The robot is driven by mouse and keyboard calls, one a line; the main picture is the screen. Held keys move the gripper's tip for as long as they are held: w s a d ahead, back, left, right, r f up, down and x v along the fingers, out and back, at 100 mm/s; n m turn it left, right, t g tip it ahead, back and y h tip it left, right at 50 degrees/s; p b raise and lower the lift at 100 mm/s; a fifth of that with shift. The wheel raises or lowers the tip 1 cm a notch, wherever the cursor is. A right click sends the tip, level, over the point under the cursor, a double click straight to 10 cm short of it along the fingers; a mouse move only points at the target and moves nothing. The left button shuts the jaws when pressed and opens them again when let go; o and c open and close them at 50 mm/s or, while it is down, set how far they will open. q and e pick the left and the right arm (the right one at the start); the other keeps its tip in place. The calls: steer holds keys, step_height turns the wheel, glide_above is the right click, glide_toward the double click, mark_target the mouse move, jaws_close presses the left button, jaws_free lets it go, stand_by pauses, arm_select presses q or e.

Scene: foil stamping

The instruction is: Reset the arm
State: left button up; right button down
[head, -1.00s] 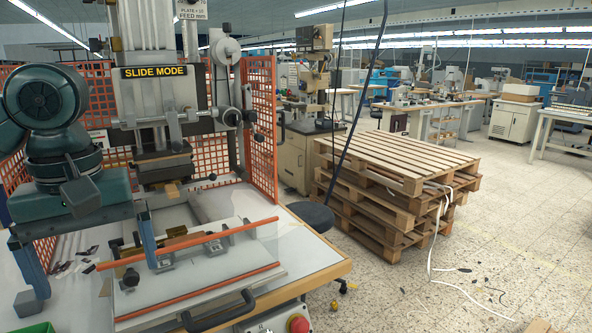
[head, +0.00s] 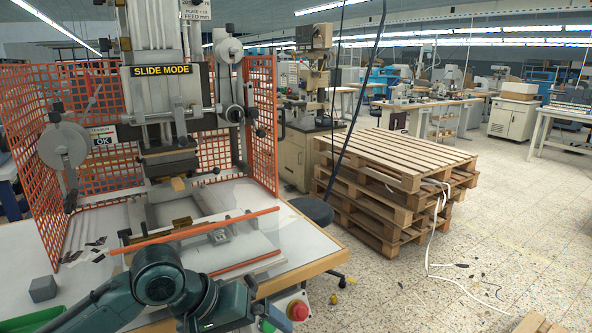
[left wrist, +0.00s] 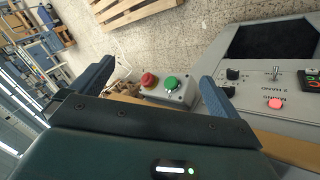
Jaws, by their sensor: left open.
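My left gripper (left wrist: 157,72) shows in the left wrist view with its two blue fingers wide apart and nothing between them. Beyond the fingers is a grey button box (left wrist: 182,93) with a red and a green button. In the head view my left arm is folded low across the front left of the press table (head: 320,262), and its gripper is mostly hidden at the bottom edge. The foil stamping press (head: 160,95) with its SLIDE MODE sign stands behind, clear of my arm. My right gripper is in neither view.
An orange mesh guard (head: 262,120) surrounds the press. An orange bar (head: 195,230) crosses above the press bed. A grey cube (head: 42,289) and a green tray (head: 35,318) are at the left. A pallet stack (head: 385,190) stands right, with open floor beyond.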

arm_select(q)
step_height(320, 180, down, 12)
steer(key=s+d+m+t+h, duration=0.1)
steer(key=s+d+t+h, duration=0.15)
steer(key=t, duration=0.25)
steer(key=s+a+f+m+t+y, duration=0.2)
steer(key=s+a+f+y, duration=0.3)
steer(key=s+a+f, duration=0.4)
steer(key=s+f+t, duration=0.1)
steer(key=s, duration=0.2)
steer(key=shift+s+a+f+y, duration=0.15)
steer(key=shift+s+f+y, duration=0.1)
steer(key=shift+f+y, duration=0.1)
